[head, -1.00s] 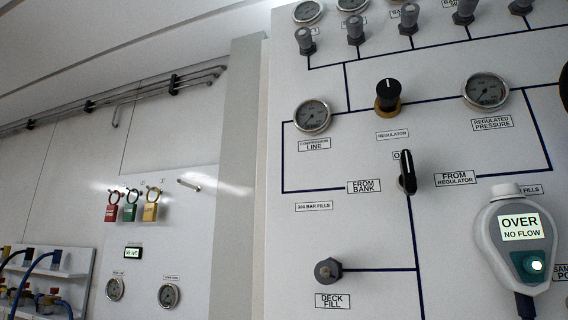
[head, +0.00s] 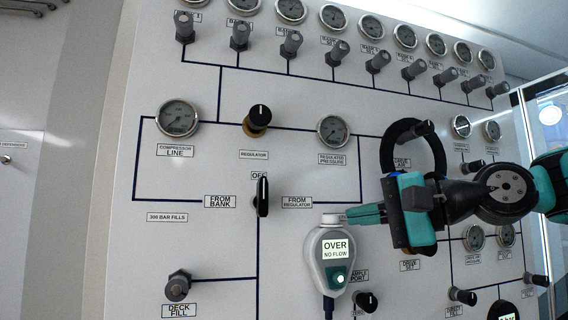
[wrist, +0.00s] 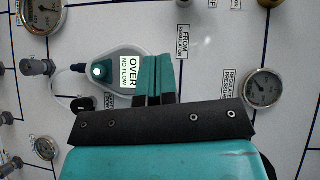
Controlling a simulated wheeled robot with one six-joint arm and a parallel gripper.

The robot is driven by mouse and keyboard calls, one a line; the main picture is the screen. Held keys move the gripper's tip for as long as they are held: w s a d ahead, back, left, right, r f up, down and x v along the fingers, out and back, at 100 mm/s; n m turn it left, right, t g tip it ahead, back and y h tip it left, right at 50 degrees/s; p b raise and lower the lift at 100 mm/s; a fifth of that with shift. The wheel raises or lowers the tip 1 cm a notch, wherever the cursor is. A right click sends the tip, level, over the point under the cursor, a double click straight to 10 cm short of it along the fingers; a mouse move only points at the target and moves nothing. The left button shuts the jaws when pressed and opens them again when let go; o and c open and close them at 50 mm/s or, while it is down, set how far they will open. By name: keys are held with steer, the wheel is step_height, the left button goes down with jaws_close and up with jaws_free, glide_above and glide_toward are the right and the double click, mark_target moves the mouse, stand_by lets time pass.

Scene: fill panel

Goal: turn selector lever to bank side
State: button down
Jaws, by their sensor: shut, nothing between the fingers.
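The selector lever (head: 262,195) is a black handle on the white panel. It stands upright under the OFF label, between the FROM BANK label (head: 219,202) on its left and the FROM REGULATOR label (head: 297,202) on its right. My gripper (head: 350,214) is to the right of the lever and apart from it, with its teal fingers pointing left, by the top of the grey handheld meter. In the wrist view the teal fingers (wrist: 154,76) are together and empty, and the FROM REGULATOR label (wrist: 183,42) lies beyond them.
The grey meter (head: 332,262) reading OVER NO FLOW hangs just below my fingers. The regulator knob (head: 258,119) is above the lever, and the regulated pressure gauge (head: 333,130) is above right. The deck fill valve (head: 178,286) is lower left. The panel around FROM BANK is flat.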

step_height(320, 180, up, 5)
steer(key=w+m+y, duration=0.1)
steer(key=p, duration=0.6)
glide_toward(262, 196)
steer(key=w+a, duration=0.1)
steer(key=w+a+r, duration=0.1)
steer(key=w, duration=0.1)
steer(key=w+a, duration=0.2)
steer(key=shift+r, duration=0.35)
steer(key=shift+a+f, duration=0.15)
steer(key=shift+a, duration=0.35)
steer(key=shift+a+p, duration=0.1)
steer(key=shift+p, duration=0.35)
